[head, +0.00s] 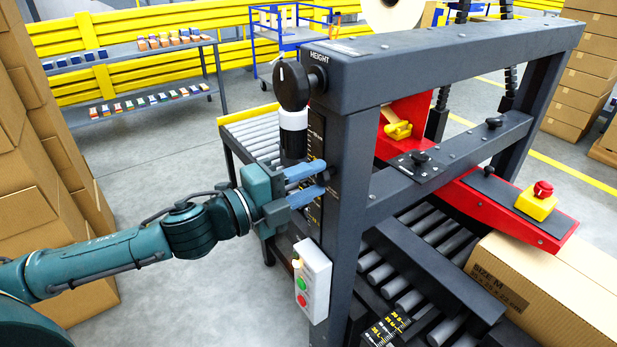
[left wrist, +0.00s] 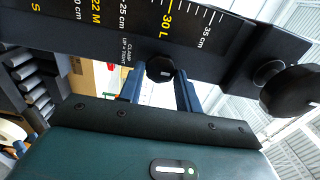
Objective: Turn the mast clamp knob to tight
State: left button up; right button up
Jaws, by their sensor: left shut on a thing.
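The mast clamp knob (head: 324,178) is small and black on the side of the dark mast (head: 341,190), beside the scale. In the left wrist view the knob (left wrist: 160,68) shows a small pale mark on its face, next to a label reading "CLAMP UP = TIGHT" (left wrist: 127,68). My left gripper (head: 308,183) reaches in from the left, with its blue fingers above and below the knob, shut on it. In the left wrist view my left gripper (left wrist: 159,84) has one finger on each side of the knob. My right gripper is not in view.
The black height handwheel (head: 291,85) sits above my left gripper. A grey button box (head: 312,280) hangs below it. A large carton (head: 545,290) lies on the rollers at right. Stacked boxes (head: 40,200) stand at left, with open floor between.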

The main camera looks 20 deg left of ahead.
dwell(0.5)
pick_arm(q)
jog(key=o, duration=1)
jog(key=shift+c, duration=0.2)
jog(key=shift+a, duration=0.1)
